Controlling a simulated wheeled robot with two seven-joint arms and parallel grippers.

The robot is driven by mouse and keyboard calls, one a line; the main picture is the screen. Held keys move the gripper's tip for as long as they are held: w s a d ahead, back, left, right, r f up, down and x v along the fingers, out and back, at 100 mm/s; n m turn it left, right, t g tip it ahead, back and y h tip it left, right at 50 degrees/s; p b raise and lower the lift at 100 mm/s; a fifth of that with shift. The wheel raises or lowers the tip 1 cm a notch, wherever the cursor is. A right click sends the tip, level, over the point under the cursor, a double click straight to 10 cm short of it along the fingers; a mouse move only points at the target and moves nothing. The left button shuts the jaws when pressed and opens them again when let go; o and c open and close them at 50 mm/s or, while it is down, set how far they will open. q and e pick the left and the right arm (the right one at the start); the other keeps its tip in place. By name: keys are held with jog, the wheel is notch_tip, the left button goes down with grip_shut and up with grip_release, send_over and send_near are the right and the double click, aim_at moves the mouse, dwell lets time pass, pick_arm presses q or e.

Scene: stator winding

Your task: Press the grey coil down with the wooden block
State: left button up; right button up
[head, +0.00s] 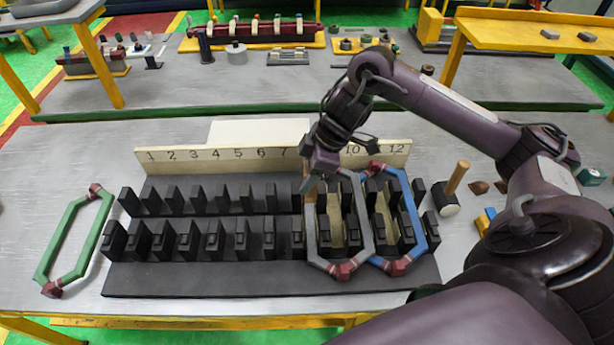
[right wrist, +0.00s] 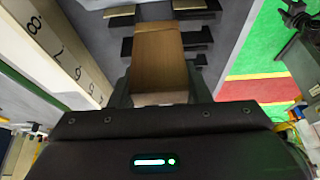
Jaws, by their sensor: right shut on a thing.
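The grey coil (head: 367,230), a long hexagonal loop with red-brown ends, sits around teeth of the black stator (head: 200,283) right of its middle. Its upper end is partly hidden by my right gripper. My right gripper (head: 313,172) is over the coil's upper left part and shut on the wooden block. The block (right wrist: 160,55) shows as a brown bar between the fingers in the right wrist view. From the head view I cannot tell whether the block touches the coil. My left gripper is not in view.
A blue coil (head: 415,222) sits on the stator just right of the grey one, partly overlapping it. A green coil (head: 62,238) lies on the table at left. A numbered strip (head: 210,157) stands behind the teeth. A mallet (head: 450,195) stands at right.

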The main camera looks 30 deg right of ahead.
aim_at(307, 197)
jog(key=shift+f+b, duration=2.15)
jog(key=shift+b, duration=0.15)
jog(key=shift+f+b, duration=1.05)
jog(key=shift+f, duration=1.15)
jog(key=shift+f+p, duration=0.5)
jog(key=shift+f, duration=0.1)
